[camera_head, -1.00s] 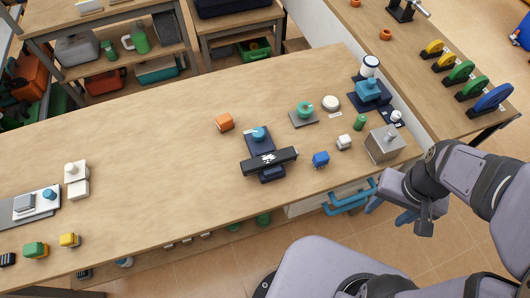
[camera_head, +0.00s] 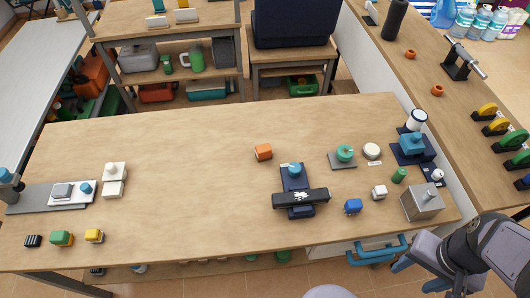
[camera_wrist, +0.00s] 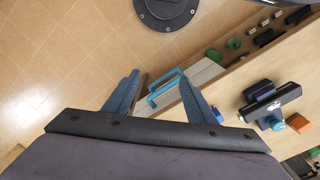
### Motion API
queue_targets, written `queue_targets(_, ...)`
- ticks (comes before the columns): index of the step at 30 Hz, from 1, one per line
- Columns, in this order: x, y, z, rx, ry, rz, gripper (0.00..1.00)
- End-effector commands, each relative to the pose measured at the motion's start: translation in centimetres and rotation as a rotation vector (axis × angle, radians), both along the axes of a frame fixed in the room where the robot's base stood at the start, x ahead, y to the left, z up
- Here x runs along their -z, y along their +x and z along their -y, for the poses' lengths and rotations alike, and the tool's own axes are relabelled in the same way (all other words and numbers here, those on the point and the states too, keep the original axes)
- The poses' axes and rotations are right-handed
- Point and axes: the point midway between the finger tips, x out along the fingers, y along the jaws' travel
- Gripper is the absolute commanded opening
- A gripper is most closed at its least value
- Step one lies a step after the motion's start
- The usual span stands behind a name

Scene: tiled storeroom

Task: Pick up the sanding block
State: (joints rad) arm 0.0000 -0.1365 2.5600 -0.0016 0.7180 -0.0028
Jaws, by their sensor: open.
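Several small blocks lie on the wooden workbench (camera_head: 190,175), and I cannot tell for sure which is the sanding block. An orange block (camera_head: 263,152) lies mid-bench, a blue block (camera_head: 352,206) near the front right, and green (camera_head: 62,238), yellow (camera_head: 94,236) and dark striped (camera_head: 33,241) blocks at the front left. In the wrist view the orange block (camera_wrist: 298,123) shows at the right. My gripper (camera_head: 418,276) is low at the right, off the bench's front edge. In the wrist view its blue fingers (camera_wrist: 160,84) are apart with nothing held.
A blue drawer handle (camera_head: 378,250) sticks out below the bench front, close to my gripper. A dark tool with a black bar (camera_head: 300,197), a metal box (camera_head: 422,202) and a navy stand (camera_head: 412,147) occupy the bench's right half. The middle left is clear.

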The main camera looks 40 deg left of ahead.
Motion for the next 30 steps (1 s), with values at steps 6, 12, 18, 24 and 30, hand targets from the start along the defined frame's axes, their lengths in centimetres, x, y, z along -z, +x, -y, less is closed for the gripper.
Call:
queue_targets(6,0.0,0.0,0.0,0.0,0.0,0.0,0.61)
queue_targets(12,0.0,0.0,0.0,0.0,0.0,0.0,0.61)
queue_targets(18,0.2,0.9,-0.5,-0.023,0.0,0.008,0.61)
queue_targets(24,0.9,6.0,-4.1,-0.147,0.005,0.054,0.61)
queue_targets(30,2.1,13.2,-13.4,-0.37,0.029,0.136,0.61)
